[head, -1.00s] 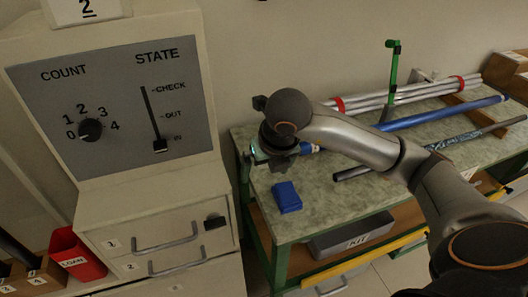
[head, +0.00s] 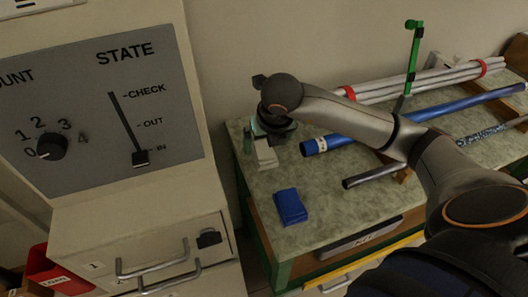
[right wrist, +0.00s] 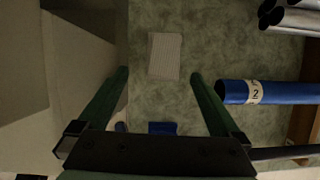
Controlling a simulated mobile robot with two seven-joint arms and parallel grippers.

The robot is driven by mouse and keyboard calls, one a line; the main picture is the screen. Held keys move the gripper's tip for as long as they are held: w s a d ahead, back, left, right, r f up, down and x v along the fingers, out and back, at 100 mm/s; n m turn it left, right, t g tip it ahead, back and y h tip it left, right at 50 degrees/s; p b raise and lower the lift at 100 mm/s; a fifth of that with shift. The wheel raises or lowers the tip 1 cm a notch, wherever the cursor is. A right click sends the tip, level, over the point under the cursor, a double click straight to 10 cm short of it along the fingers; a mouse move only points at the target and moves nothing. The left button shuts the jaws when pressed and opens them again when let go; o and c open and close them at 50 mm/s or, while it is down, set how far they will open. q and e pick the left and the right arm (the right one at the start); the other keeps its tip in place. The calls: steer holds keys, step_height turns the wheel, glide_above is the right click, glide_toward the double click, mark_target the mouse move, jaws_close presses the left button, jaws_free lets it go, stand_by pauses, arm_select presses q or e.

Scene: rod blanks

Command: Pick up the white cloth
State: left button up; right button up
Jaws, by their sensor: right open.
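The white cloth (right wrist: 165,56) lies flat on the green mottled tabletop in the right wrist view, a pale folded rectangle. In the head view the white cloth (head: 264,153) shows just below my right gripper (head: 268,130), which partly hides it. My right gripper (right wrist: 158,75) is open and empty, its two green fingers pointing down toward the table. The cloth lies between the lines of the fingers, slightly beyond their tips in the wrist view. Whether the fingertips touch the table cannot be told. My left gripper is not in view.
A folded blue cloth (head: 290,206) lies nearer the front. A blue rod (head: 325,143), a dark rod and a red-banded bundle of pale rods (head: 385,92) lie to the right, by a green post (head: 412,60). A grey cabinet (head: 110,215) stands left of the table.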

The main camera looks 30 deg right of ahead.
mark_target(265, 152)
steer(key=shift+d+x, duration=0.15)
steer(key=shift+x, duration=1.6)
steer(key=shift+d+x, duration=0.2)
steer(key=shift+x, duration=1.5)
steer(key=c, duration=1.3)
